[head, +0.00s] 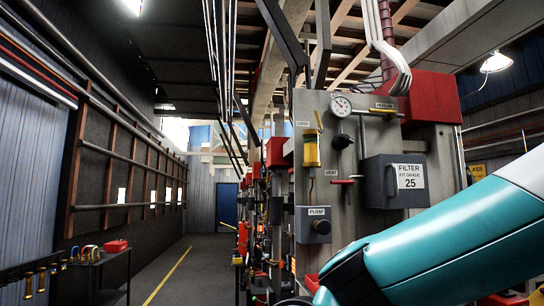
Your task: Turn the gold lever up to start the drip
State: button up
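A small gold lever (319,121) stands at the top of a yellow drip cup (312,150) on the grey machine panel (342,222). The lever looks steeply angled, but it is too small to tell its exact position. A small label (302,124) sits left of it, unreadable here. A thin line hangs below the cup. My teal and white arm crosses the lower right, well below and right of the lever, not touching it. My gripper is not visible.
The panel also bears a gauge (340,106), a black knob (342,141), a red vent handle (343,181), a pump box (313,225) and a grey filter box (380,182). The aisle floor (196,262) left of the machines is clear. A tool bench (90,270) stands far left.

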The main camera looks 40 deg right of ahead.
aim_at(321, 129)
jog(key=u, duration=0.05)
jog(key=k, duration=0.55)
jog(key=z, duration=0.25)
jog(key=i, duration=0.6)
jog(key=z, duration=0.5)
